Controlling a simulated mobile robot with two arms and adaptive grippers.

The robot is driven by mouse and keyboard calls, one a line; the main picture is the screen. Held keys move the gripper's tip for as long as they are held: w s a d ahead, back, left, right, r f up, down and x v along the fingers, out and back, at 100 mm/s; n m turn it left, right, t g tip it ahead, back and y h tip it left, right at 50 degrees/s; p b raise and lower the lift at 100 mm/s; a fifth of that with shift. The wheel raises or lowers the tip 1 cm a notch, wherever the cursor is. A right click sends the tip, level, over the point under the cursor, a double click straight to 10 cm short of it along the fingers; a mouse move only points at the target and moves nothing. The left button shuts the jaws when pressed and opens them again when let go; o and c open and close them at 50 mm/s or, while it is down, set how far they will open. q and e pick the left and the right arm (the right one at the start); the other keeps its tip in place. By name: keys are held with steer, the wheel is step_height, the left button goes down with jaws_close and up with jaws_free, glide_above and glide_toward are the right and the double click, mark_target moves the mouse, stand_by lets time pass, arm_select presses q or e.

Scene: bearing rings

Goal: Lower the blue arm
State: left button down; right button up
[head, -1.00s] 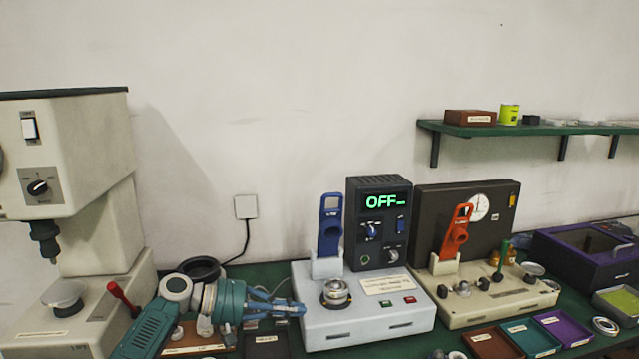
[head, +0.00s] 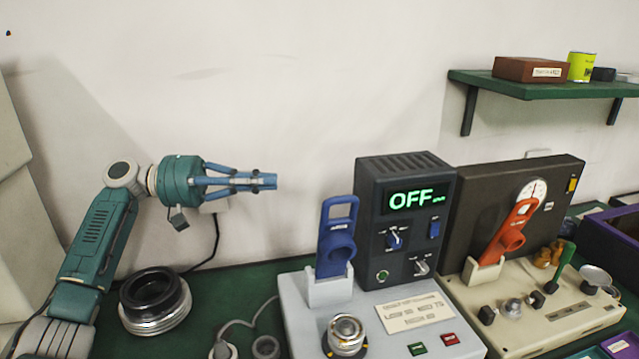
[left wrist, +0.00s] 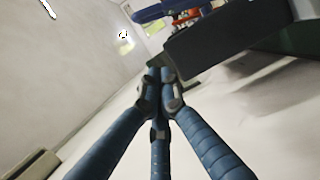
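The blue arm (head: 337,237) stands nearly upright in a white bracket on the left part of a light grey machine (head: 302,315). A silver ring-shaped seat (head: 345,335) sits in front of it. My left gripper (head: 272,181) is raised to the left of the blue arm's top, apart from it, and points right. Its fingers are together with nothing between them. They also meet at their tips in the left wrist view (left wrist: 160,76), with the blue arm (left wrist: 158,11) at the top beyond them. My right gripper is not in view.
A dark control box (head: 405,166) reading OFF stands right of the blue arm. A second machine with an orange-red arm (head: 511,231) is farther right. Black and silver rings (head: 154,302) lie on the green table at left. A shelf (head: 540,88) hangs at upper right.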

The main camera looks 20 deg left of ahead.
arm_select(q)
steer(key=d+p, duration=0.5)
steer(key=d, duration=0.7)
steer(key=shift+f, duration=0.1)
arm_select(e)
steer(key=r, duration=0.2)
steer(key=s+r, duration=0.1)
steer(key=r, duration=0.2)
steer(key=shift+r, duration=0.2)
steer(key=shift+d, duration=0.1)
